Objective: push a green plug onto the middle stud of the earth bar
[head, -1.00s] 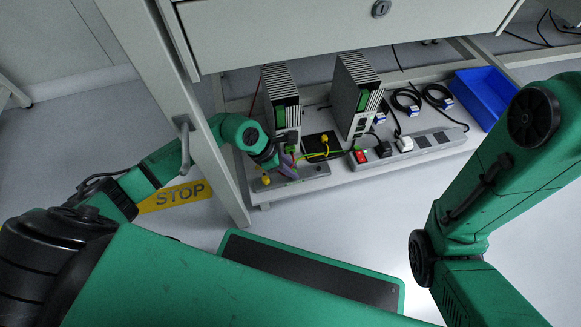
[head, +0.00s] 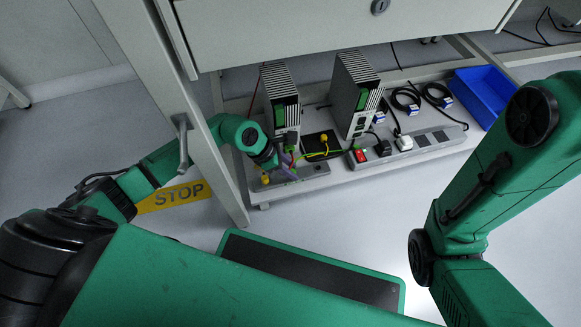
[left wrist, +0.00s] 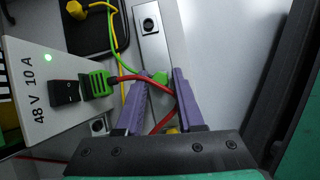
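The earth bar (head: 316,170) is a grey metal bar at the shelf's front left. An exposed stud hole (left wrist: 149,25) shows at its far end in the left wrist view. The green plug (left wrist: 160,77), on a green wire, is at the middle of the bar, upright as far as I can tell. My left gripper (left wrist: 164,80) has its purple fingers spread on either side of the plug, with a slight gap. The fingers hide the plug's base, so its seating is unclear. The left gripper also shows in the head view (head: 287,163). My right gripper is out of view.
A yellow plug (head: 265,180) is at the bar's left end. Two power supplies (head: 282,98) stand behind. A red wire (left wrist: 150,84) crosses near the left fingers. A power strip (head: 425,140) and blue bin (head: 484,95) are to the right. A cabinet post stands left.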

